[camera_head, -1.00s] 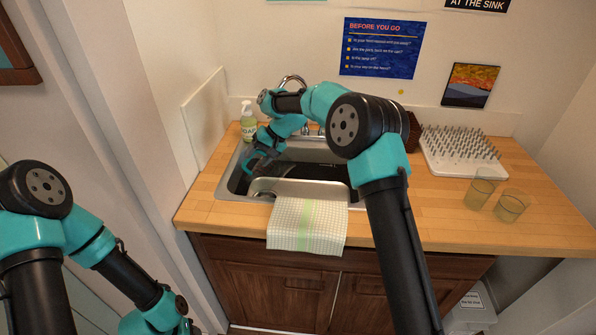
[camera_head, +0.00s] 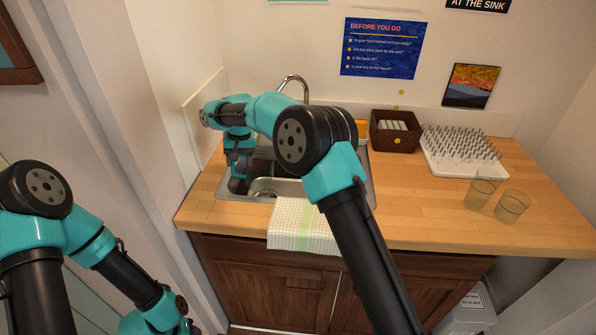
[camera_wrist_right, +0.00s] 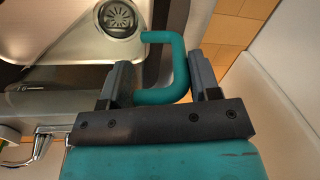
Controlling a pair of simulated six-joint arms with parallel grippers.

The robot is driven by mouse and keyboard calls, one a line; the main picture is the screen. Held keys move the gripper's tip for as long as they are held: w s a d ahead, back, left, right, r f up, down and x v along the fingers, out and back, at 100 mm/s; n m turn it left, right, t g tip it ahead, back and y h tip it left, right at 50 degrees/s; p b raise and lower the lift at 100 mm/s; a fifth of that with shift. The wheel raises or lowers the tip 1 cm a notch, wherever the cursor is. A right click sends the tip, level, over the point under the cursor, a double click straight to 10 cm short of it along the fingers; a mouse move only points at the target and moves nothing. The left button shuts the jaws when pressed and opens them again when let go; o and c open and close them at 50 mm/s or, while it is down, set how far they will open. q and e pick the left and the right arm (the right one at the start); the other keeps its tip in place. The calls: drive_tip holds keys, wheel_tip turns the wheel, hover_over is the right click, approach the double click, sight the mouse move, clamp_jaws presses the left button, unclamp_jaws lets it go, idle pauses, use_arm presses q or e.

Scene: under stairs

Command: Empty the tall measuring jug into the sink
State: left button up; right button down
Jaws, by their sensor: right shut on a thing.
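The sink (camera_head: 371,190) is set in the wooden counter, largely hidden by my right arm. My right gripper (camera_head: 238,184) is low over its left side, seen partly behind my wrist. In the right wrist view, a teal handle (camera_wrist_right: 172,92) passes between the fingers of my right gripper (camera_wrist_right: 163,80), which is shut on it. I take this handle to be the measuring jug's. The jug's body is hard to make out, so its tilt and contents cannot be told. The drain (camera_wrist_right: 118,18) shows beyond it. My left gripper is out of view; only the left arm shows.
A checked towel (camera_head: 297,228) hangs over the front edge. The tap (camera_head: 293,80) stands behind the sink. To the right are a brown basket (camera_head: 396,141), a white drying rack (camera_head: 462,168) and two glasses (camera_head: 479,192) (camera_head: 511,207). A wall panel (camera_head: 203,117) borders the left.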

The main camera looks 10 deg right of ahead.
drive_tip(key=shift+a+f+h, duration=0.2)
drive_tip(key=shift+a+h, duration=0.15)
drive_tip(key=shift+h, duration=0.25)
drive_tip(key=shift+a+r+h, duration=0.1)
drive_tip(key=shift+a+h, duration=0.1)
drive_tip(key=shift+h, duration=0.1)
drive_tip(key=shift+d+r, duration=0.15)
drive_tip(key=shift+d, duration=0.05)
drive_tip(key=shift+r, duration=1.9)
